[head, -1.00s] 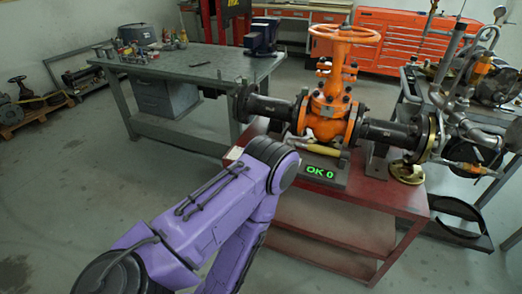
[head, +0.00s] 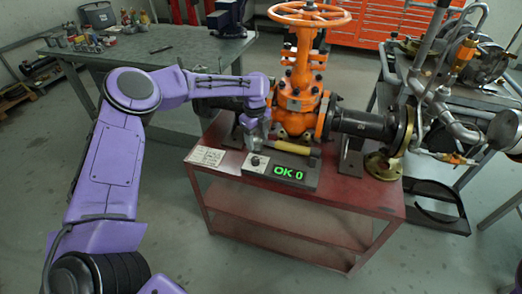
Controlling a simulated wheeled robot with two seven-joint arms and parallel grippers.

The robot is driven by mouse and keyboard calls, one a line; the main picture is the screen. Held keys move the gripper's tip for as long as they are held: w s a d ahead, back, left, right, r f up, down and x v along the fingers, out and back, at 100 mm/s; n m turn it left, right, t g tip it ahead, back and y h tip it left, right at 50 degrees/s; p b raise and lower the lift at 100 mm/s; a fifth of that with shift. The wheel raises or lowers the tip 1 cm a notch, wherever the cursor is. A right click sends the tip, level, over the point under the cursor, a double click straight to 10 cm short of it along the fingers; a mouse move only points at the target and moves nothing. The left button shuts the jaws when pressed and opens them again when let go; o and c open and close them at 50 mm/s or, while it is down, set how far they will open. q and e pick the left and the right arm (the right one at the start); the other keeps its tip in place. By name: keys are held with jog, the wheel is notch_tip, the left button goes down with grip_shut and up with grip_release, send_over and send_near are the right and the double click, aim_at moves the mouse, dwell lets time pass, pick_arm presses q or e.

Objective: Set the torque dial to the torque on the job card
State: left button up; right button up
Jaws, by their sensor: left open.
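The torque dial (head: 255,161) is a small dark knob on a pale panel at the left end of a dark box (head: 300,160). The box's green display (head: 289,172) reads "OK 0". The job card (head: 206,156) lies flat on the red cart, left of the box; its print is too small to read. My left gripper (head: 258,146) is open and points down just above the dial. I cannot tell whether its fingers touch the knob. My right gripper is not in view.
The orange gate valve (head: 299,92) with dark pipe ends stands behind the box. A tool with a yellow handle (head: 291,147) lies along the box's back edge. The red cart (head: 365,200) has bare top at its front right. A grey workbench (head: 180,50) stands behind my left arm.

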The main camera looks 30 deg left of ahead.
aim_at(255, 158)
pick_arm(q)
jog(key=f, duration=0.9)
jog(key=shift+a+f, duration=0.35)
jog(key=shift+a, duration=0.05)
jog(key=c, duration=1)
